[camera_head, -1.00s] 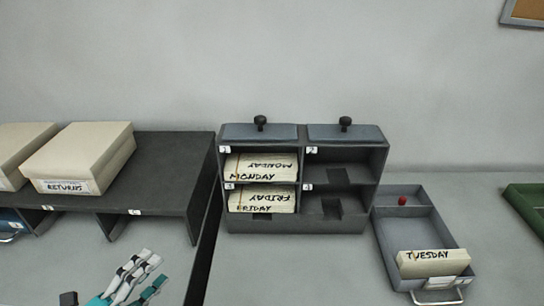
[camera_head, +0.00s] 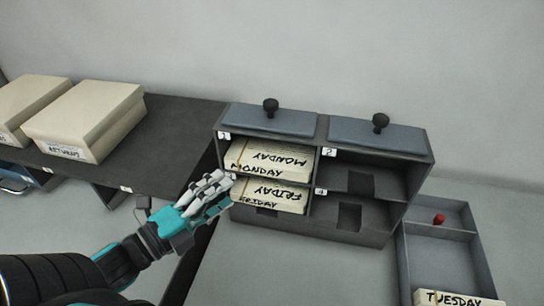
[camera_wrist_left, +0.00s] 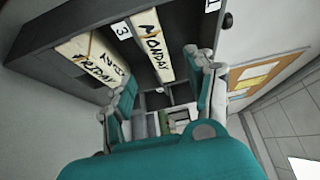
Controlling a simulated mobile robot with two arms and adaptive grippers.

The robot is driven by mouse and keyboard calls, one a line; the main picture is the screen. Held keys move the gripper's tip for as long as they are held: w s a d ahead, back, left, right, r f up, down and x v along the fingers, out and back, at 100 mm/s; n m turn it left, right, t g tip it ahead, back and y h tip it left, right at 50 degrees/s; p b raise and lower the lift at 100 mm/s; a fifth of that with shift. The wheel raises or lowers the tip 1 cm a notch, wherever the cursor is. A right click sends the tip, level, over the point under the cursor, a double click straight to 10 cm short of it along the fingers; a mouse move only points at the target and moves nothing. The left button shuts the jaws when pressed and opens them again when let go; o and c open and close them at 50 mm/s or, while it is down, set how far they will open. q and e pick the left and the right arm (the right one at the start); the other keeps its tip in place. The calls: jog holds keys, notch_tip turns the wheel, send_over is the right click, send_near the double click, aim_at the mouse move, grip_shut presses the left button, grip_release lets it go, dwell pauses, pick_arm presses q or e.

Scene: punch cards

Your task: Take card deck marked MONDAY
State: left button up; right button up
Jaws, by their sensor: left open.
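The MONDAY card deck (camera_head: 268,161) is a cream block with black lettering in the upper left compartment of the dark grey rack (camera_head: 345,228). It also shows in the left wrist view (camera_wrist_left: 152,48). The FRIDAY deck (camera_head: 269,195) lies in the compartment below it. My left gripper (camera_head: 226,190) is open and empty. Its fingertips are close in front of the rack's left side, near the FRIDAY deck's left end and lower than MONDAY. In the left wrist view the fingers (camera_wrist_left: 163,78) are spread, with the MONDAY deck beyond them. I cannot tell whether they touch the rack. My right gripper is out of view.
The two right compartments of the rack are empty. A grey tray (camera_head: 405,262) at the right holds the TUESDAY deck (camera_head: 455,299) and a small red object (camera_head: 439,219). Cream boxes, one labelled RETURNS (camera_head: 85,120), stand on the dark shelf (camera_head: 175,135) at the left.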

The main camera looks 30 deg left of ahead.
aim_at(270, 160)
pick_arm(q)
jog(key=p+x, duration=0.1)
jog(key=x, duration=0.6)
jog(key=shift+w, duration=0.1)
jog(key=shift+p+x, duration=0.35)
jog(key=shift+x, duration=0.45)
jog(key=p+x, duration=0.2)
jog(key=x, duration=0.2)
jog(key=shift+f, duration=0.1)
jog(key=shift+w+d+f, duration=0.15)
jog(key=shift+w+f, duration=0.05)
jog(key=shift+w, duration=0.4)
jog(key=shift+s, duration=0.1)
jog(key=shift+c, duration=0.7)
grip_shut()
jog(key=shift+r, duration=0.1)
